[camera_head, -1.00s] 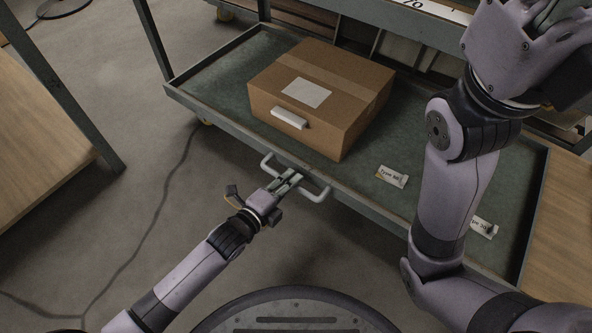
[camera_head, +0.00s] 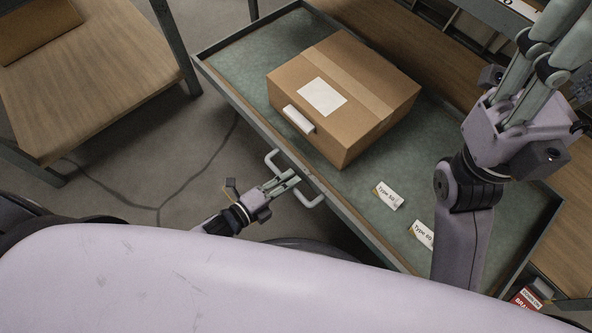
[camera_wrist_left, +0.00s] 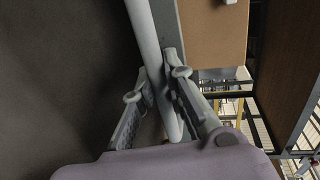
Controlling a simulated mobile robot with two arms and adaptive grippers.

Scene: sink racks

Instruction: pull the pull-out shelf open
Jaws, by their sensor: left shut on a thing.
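The pull-out shelf (camera_head: 349,222) is a green-grey tray with a low rim, standing well out from the rack. Its pale bar handle (camera_head: 313,203) is on the front edge. My left gripper (camera_head: 290,180) is shut on the middle of the handle. In the left wrist view the handle bar (camera_wrist_left: 148,45) runs between the fingers (camera_wrist_left: 160,90), beside the shelf edge (camera_wrist_left: 167,18). A taped cardboard box (camera_head: 345,95) with a white label and a white handle sits on the shelf. My right gripper (camera_head: 545,60) is raised over the shelf's right side, its fingertips cut off by the top edge.
Two small labels, "Type" tags (camera_head: 388,196) and (camera_head: 423,234), lie on the shelf's right part. A wooden table (camera_head: 95,80) with a box (camera_head: 35,28) stands at left. A brown rack surface (camera_head: 400,35) lies behind the shelf. A cable crosses the open floor (camera_head: 190,150).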

